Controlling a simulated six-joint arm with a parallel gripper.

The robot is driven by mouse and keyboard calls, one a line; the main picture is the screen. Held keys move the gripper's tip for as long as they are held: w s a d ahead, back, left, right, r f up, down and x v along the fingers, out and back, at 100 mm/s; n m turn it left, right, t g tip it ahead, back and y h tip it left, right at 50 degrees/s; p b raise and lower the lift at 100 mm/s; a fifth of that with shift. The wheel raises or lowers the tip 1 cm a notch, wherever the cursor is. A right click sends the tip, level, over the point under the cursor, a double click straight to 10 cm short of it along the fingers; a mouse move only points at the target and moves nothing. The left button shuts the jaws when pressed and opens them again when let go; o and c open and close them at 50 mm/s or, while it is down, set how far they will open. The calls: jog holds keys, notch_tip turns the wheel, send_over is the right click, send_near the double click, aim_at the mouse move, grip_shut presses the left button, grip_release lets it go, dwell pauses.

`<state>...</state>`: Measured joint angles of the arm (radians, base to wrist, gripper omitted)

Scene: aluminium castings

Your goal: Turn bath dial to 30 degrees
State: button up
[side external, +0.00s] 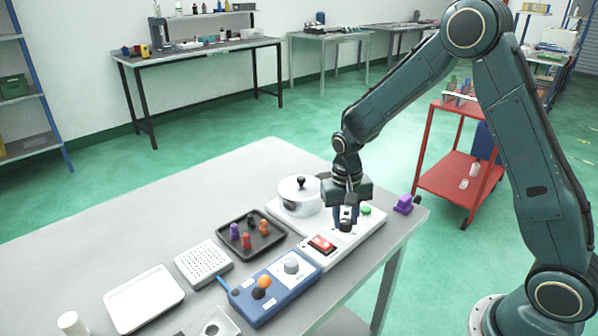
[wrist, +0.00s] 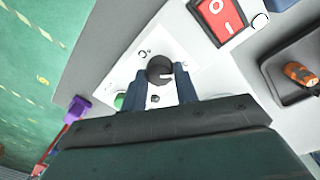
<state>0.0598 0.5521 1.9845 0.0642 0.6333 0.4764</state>
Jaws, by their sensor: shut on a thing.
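The bath dial is a black round knob (wrist: 159,67) with a white pointer line, on a white plate of the panel (side external: 375,224). My gripper (side external: 346,222) points down over this panel. In the wrist view its two blue fingers (wrist: 161,82) stand on either side of the knob, shut on it. The pointer line lies across the knob toward the right finger. Marks on the plate are too small to read. In the side view the fingers largely hide the dial.
A red rocker switch (side external: 322,243) and a green button (side external: 365,210) flank the dial. A lidded pot (side external: 300,196) stands close behind left. A purple object (side external: 404,204) sits by the table edge. A blue box (side external: 273,287) with a grey knob and a dark tray (side external: 262,252) are left.

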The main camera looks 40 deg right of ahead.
aim_at(342, 221)
jog(key=o, duration=1)
jog(key=shift+c, duration=0.2)
jog(key=shift+r, duration=0.15)
notch_tip(342, 221, up, 14)
jog(key=shift+w+a+f, duration=0.2)
jog(key=shift+a, duration=0.15)
jog(key=s+a+r+n+t, duration=0.2)
jog(key=s+r+n+t, duration=0.1)
jog(key=s+r, duration=0.65)
jog(key=s+a+n+t, duration=0.1)
jog(key=s+n+t, duration=0.2)
jog(key=s, duration=1.1)
jog(key=shift+s+f+n+y, duration=0.15)
jog(key=shift+f+n+y, duration=0.15)
